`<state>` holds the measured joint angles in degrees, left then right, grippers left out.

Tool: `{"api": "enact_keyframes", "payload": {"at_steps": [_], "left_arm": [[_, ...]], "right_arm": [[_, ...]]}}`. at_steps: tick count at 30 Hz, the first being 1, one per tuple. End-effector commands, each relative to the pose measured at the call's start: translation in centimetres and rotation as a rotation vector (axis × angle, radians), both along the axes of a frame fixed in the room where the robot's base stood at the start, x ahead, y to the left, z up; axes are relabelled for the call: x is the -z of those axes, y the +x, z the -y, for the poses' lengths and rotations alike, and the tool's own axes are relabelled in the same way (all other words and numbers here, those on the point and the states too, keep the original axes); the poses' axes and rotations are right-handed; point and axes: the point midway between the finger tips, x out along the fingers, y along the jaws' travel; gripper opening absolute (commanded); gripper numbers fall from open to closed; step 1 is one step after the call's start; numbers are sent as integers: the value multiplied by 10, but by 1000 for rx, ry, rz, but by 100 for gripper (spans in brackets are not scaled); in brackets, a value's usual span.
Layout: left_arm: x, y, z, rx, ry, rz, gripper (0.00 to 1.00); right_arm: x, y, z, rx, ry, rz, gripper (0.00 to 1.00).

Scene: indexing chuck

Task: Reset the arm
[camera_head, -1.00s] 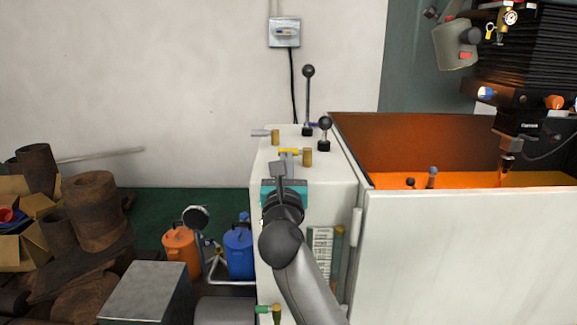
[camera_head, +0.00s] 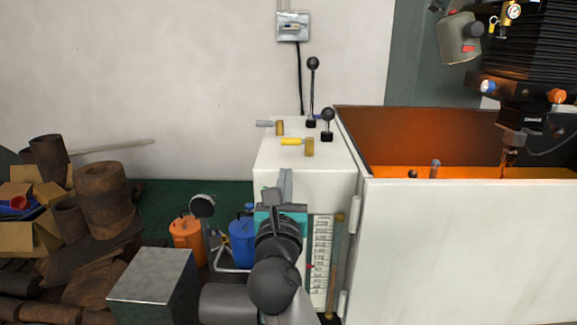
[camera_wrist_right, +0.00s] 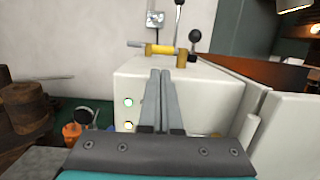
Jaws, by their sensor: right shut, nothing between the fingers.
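My right gripper (camera_head: 286,174) is in front of the white machine cabinet (camera_head: 300,163), below its top edge in the head view. In the right wrist view its two fingers (camera_wrist_right: 160,74) are together with nothing between them. They point toward the cabinet's front face; I cannot tell if they touch it. My left gripper is not in view.
The white-walled enclosure (camera_head: 465,245) with an orange interior stands at the right. An orange canister (camera_head: 187,239) and a blue canister (camera_head: 242,243) are left of the cabinet. A metal box (camera_head: 148,278) and rusty cylinders (camera_head: 103,197) are at the lower left.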

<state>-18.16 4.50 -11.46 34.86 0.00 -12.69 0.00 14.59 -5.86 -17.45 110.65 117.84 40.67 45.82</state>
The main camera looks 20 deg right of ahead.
Motion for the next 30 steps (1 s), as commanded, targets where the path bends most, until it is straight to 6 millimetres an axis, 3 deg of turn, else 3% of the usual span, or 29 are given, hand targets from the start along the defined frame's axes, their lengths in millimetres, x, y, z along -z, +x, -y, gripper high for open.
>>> {"api": "enact_keyframes", "payload": {"at_steps": [4,11,14,16,20,23,26,30], "left_arm": [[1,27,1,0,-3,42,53],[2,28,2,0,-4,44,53],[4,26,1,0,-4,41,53],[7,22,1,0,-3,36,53],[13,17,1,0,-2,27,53],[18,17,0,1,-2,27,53],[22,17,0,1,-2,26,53],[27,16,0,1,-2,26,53]], "right_arm": [[6,-22,-7,-2,3,-1,0],[11,-36,-11,3,-12,-7,0],[27,-34,-12,22,-102,-36,0],[51,-30,-13,41,-234,-79,0],[118,-23,-21,55,-606,-194,0],[182,-25,-32,20,-927,-292,0],[253,-36,-43,-60,-1247,-381,0],[356,-67,-52,-233,-1651,-480,0]]}}
